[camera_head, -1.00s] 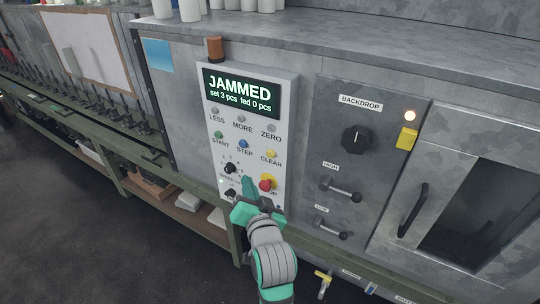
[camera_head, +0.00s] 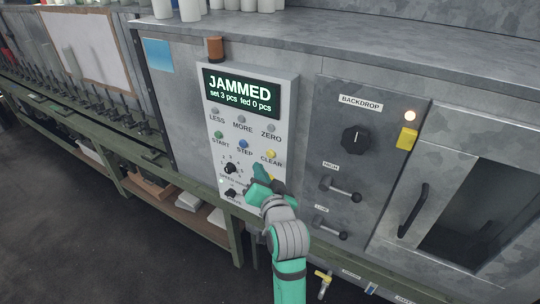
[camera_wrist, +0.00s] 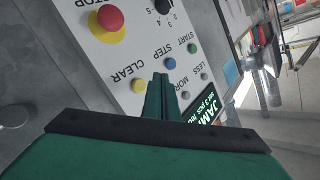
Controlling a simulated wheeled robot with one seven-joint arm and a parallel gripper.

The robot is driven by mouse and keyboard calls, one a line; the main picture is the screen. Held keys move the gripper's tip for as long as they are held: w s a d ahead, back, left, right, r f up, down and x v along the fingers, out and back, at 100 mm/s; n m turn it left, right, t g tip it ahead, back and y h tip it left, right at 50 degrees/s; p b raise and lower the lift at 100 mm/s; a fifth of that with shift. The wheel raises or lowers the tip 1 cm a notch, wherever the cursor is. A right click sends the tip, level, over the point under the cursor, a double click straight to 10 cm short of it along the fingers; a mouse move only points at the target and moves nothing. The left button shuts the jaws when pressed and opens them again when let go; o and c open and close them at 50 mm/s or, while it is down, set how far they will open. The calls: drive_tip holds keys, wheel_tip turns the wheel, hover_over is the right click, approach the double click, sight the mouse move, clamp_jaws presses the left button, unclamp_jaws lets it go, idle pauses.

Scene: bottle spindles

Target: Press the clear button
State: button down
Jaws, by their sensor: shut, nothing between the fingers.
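The yellow clear button (camera_head: 271,154) sits on the white control panel (camera_head: 207,128), above its CLEAR label. In the wrist view the clear button (camera_wrist: 137,86) is just left of my shut fingers. My gripper (camera_head: 258,172) is shut and empty, in front of the panel a little below the button in the head view. Its fingertips (camera_wrist: 161,80) point toward the panel; I cannot tell how far off they are. The screen (camera_head: 241,93) reads JAMMED, set 3 pcs, fed 0 pcs.
The blue STEP button (camera_head: 243,143) and green START button (camera_head: 218,134) are left of the clear button. The red stop button on yellow (camera_wrist: 110,18) is hidden by my gripper in the head view. The backdrop knob (camera_head: 355,140) and handles are to the right.

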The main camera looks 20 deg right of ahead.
drive_tip(key=shift+w+d, duration=1)
drive_tip(key=shift+d, duration=0.3)
drive_tip(key=shift+w+d, duration=0.1)
drive_tip(key=shift+d, duration=0.05)
idle(1.1)
drive_tip(key=shift+w+d, duration=0.15)
drive_tip(key=shift+w, duration=0.05)
drive_tip(key=shift+w+d, duration=0.25)
drive_tip(key=shift+d, duration=0.15)
idle(0.9)
drive_tip(key=shift+a, duration=0.1)
idle(0.4)
drive_tip(key=shift+s+a, duration=0.55)
drive_tip(key=shift+a, duration=0.05)
drive_tip(key=shift+s+a, duration=0.8)
drive_tip(key=shift+a, duration=0.2)
drive_tip(key=shift+s+a, duration=0.75)
drive_tip(key=shift+a, duration=0.25)
